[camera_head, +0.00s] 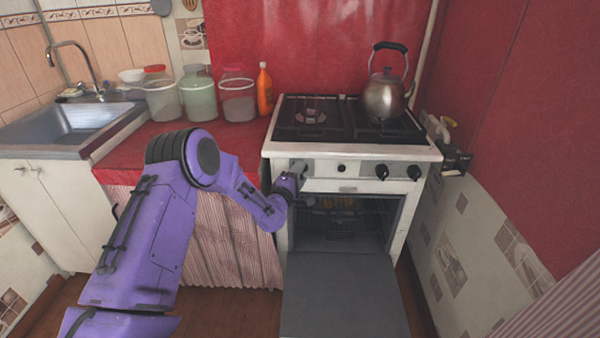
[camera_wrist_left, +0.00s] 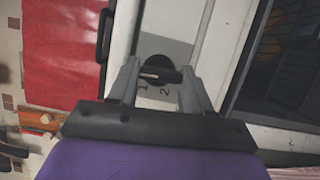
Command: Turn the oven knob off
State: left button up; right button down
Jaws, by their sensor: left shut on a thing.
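The oven knob (camera_wrist_left: 157,62) is a dark round knob with a raised bar, on the stove's light front panel. It sits between the fingertips of my left gripper (camera_wrist_left: 159,75) in the left wrist view. The fingers are shut on its bar, one on each side. The numerals 1 and 2 show on the panel beside it. In the head view my left gripper (camera_head: 298,169) is at the left end of the front of the white stove (camera_head: 352,184), and it hides that knob there. My right gripper is not in view.
The oven door (camera_head: 342,295) hangs open below my left gripper. Other dark knobs (camera_head: 382,171) line the panel to the right. A kettle (camera_head: 384,97) stands on the stove top. Jars (camera_head: 198,95) and an orange bottle (camera_head: 264,92) stand on the red counter to the left.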

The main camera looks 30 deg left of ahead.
pick_arm(q)
jog(key=shift+r+m, duration=0.1)
jog(key=shift+m, duration=0.3)
jog(key=o, duration=0.8)
jog(key=shift+c, duration=0.2)
jog(key=o, duration=0.3)
jog(key=shift+w, duration=0.15)
